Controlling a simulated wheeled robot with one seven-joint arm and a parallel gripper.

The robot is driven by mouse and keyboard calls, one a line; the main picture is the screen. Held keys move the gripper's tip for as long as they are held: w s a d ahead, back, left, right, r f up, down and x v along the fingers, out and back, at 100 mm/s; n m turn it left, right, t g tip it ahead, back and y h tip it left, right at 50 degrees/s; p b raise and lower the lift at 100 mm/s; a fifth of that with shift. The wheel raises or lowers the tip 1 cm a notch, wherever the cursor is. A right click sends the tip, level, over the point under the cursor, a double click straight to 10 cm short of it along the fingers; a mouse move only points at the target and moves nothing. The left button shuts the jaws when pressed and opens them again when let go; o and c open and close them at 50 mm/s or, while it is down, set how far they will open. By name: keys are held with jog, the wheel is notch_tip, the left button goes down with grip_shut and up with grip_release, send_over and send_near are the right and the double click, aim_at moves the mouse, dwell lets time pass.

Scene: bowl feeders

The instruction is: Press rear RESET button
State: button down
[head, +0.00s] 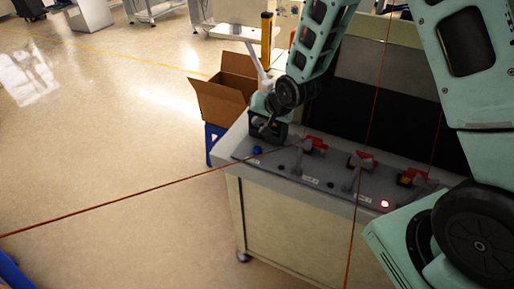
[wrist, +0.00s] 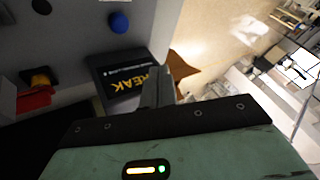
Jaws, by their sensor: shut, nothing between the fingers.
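A blue button (head: 257,150) stands on the left end of the grey control panel (head: 272,165). It also shows at the top of the wrist view (wrist: 119,22). I cannot read a RESET label on it. My gripper (head: 267,127) is above the panel's far left end, just beyond the blue button. In the wrist view my gripper (wrist: 159,86) has its fingers shut and empty, beside a black block with yellow letters (wrist: 123,78). The fingers look apart from the blue button.
Grey brackets with red parts (head: 315,143) (head: 361,161) stand along the panel. An open cardboard box (head: 222,95) sits on a blue crate (head: 212,143) left of the cabinet. Thin dark red lines cross the head view.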

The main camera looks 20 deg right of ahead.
aim_at(259, 150)
jog(key=shift+f+b, duration=3.2)
jog(key=shift+f, duration=1.25)
jog(key=shift+f+b, duration=0.4)
jog(key=shift+b, duration=0.05)
